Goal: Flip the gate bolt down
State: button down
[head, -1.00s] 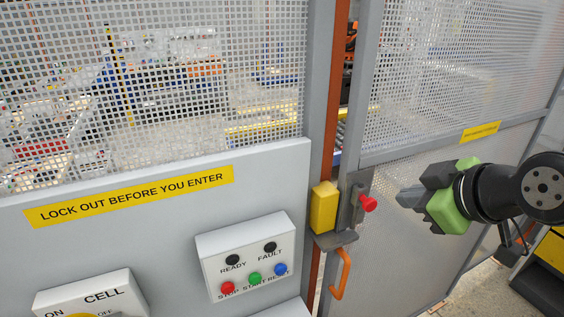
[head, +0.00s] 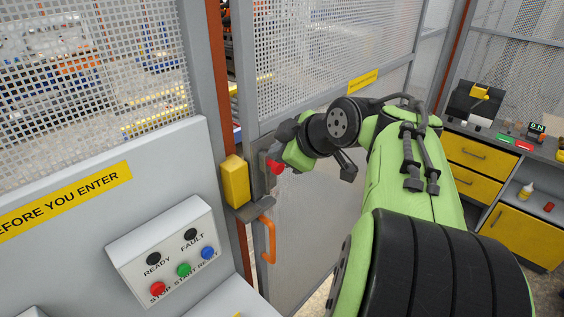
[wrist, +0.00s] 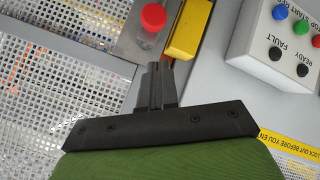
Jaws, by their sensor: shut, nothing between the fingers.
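The gate bolt's red knob (head: 276,167) sticks out from a grey bolt plate (head: 264,182) on the edge of the mesh gate. In the wrist view the red knob (wrist: 153,17) is at the top, on a pale stem, just beyond my fingertips. My gripper (head: 279,148) is beside the bolt, just above the knob in the head view. In the wrist view my gripper (wrist: 161,68) has its fingers together and empty, with a gap in the picture between tips and knob. The wrist hides part of the fingers in the head view.
A yellow box (head: 235,181) sits on the post left of the bolt, and an orange hook-shaped handle (head: 268,240) hangs below. A button panel (head: 165,250) is at the lower left. Yellow-drawer cabinets (head: 473,152) stand at the right. The space in front of the gate is open.

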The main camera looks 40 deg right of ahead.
aim_at(272, 164)
jog(key=f, duration=0.1)
jog(key=w+d+f, duration=0.1)
jog(key=f, duration=0.2)
jog(key=shift+w+d, duration=0.15)
jog(key=shift+d, duration=0.25)
jog(key=shift+a, duration=0.1)
notch_tip(272, 164, down, 5)
jog(key=b, duration=0.6)
